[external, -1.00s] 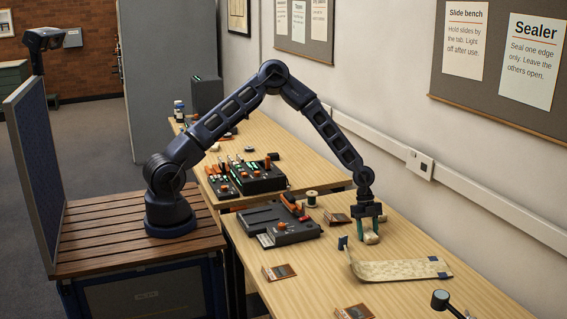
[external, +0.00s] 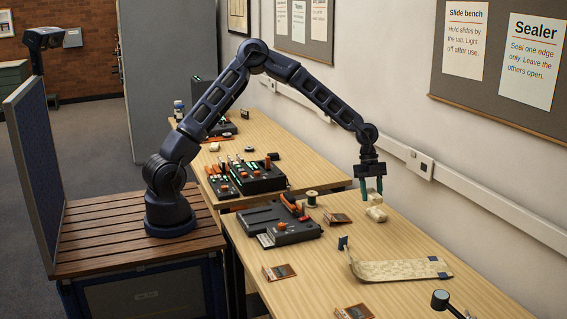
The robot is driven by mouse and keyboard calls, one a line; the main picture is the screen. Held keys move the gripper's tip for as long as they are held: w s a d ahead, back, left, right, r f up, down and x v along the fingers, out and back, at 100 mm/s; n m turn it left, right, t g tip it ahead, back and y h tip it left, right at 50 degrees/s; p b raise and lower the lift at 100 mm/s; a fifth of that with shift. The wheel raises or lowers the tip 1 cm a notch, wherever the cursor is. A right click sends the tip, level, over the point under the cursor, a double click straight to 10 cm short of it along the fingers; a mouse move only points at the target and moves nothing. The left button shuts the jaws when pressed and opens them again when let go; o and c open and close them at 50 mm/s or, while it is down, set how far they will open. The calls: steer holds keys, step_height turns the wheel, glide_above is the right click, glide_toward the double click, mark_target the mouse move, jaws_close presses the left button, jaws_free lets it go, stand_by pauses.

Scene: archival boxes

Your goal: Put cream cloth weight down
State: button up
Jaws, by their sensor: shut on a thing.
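My gripper (external: 371,192) is above the far side of the near table, pointing down. It is shut on a small cream cloth weight (external: 375,199), which shows between and below the fingertips. A second cream cloth piece (external: 377,214) shows just below the held one and looks to rest on the table. From this view I cannot tell how wide the gap between the two is.
A dark device (external: 280,225), a spool (external: 312,198) and small brown cards (external: 279,272) are also there. The wall runs along the right.

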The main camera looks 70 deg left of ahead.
steer(key=shift+r, duration=2.05)
steer(key=w+a+n+t, duration=0.1)
steer(key=w+a+n, duration=0.25)
steer(key=a, duration=1.65)
steer(key=w+a+n+t, duration=0.2)
steer(key=w+a+n, duration=0.15)
steer(key=a, duration=1.65)
steer(key=s+a+n+t+y, duration=0.1)
steer(key=s+a+n, duration=0.3)
steer(key=a, duration=1)
steer(key=s+a+n+y, duration=0.1)
steer(key=s+a, duration=0.5)
steer(key=a, duration=0.8)
steer(key=n+t+y, duration=0.1)
steer(key=n+y, duration=0.1)
steer(key=n, duration=0.6)
glide_above(215, 161)
step_height(215, 161, down, 20)
steer(key=shift+s, duration=0.1)
